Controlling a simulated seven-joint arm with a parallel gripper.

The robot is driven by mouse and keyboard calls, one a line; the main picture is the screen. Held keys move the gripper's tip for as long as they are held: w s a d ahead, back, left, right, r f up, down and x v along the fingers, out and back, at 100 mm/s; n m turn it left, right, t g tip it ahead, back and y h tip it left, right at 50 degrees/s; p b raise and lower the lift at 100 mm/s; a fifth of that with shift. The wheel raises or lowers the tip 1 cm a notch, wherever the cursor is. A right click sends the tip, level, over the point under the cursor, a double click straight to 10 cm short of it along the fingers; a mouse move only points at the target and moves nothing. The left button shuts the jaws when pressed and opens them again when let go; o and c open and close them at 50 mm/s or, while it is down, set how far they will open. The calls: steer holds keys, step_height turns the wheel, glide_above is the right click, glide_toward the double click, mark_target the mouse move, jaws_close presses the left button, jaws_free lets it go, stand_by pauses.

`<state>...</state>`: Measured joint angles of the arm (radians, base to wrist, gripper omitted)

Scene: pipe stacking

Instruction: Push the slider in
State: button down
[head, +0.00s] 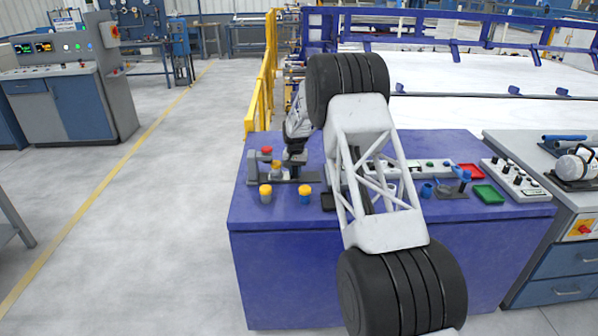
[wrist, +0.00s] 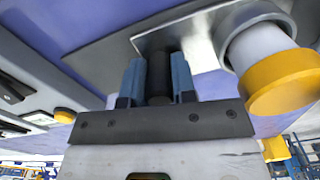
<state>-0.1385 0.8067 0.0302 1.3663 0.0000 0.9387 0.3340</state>
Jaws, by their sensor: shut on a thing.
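My gripper (wrist: 159,82) points down at the metal fixture and has its two blue-grey fingers on either side of a dark cylindrical piece (wrist: 159,74), apparently the slider's handle. It is shut on this piece. The piece stands at the edge of a grey metal plate (wrist: 195,28). In the head view my gripper (head: 296,157) is at the right part of the grey fixture (head: 253,170) on the blue table. The fingers and most of the slider are small and partly hidden there. How far in the slider sits cannot be told.
A yellow-capped post (wrist: 282,82) stands close to the right of my gripper. Two yellow-topped pegs (head: 265,193) (head: 305,193) stand in front of the fixture. A red tray (head: 471,171), a green tray (head: 489,194) and a button panel (head: 515,181) lie to the right.

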steer(key=c, duration=0.9)
jaws_free()
steer(key=shift+r, duration=0.1)
steer(key=shift+r, duration=3.85)
